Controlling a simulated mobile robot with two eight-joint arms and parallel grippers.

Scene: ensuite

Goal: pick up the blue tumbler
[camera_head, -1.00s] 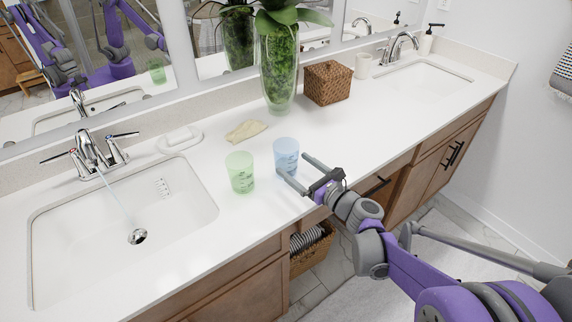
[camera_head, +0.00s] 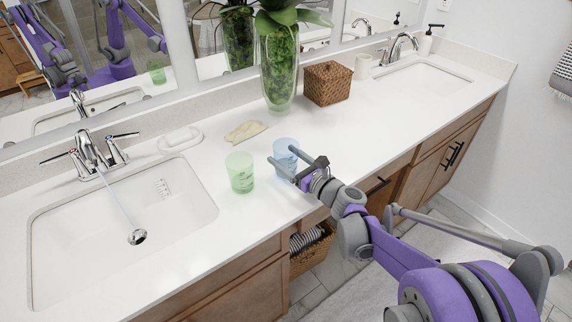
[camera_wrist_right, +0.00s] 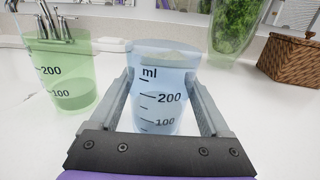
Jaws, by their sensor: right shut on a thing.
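The blue tumbler (camera_head: 286,150) is see-through and stands upright on the white counter, right of the green tumbler. My right gripper (camera_head: 281,158) reaches in from the right and has its fingers on either side of the tumbler, partly covering it. In the right wrist view the tumbler (camera_wrist_right: 162,90) shows "ml" marks and sits between the two fingers (camera_wrist_right: 162,102), which are shut on it. My left gripper is not in view.
A green tumbler (camera_head: 240,172) stands close by on the left. A glass vase with greenery (camera_head: 279,75) and a wicker box (camera_head: 327,83) stand farther back. A sink (camera_head: 120,220) is at left.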

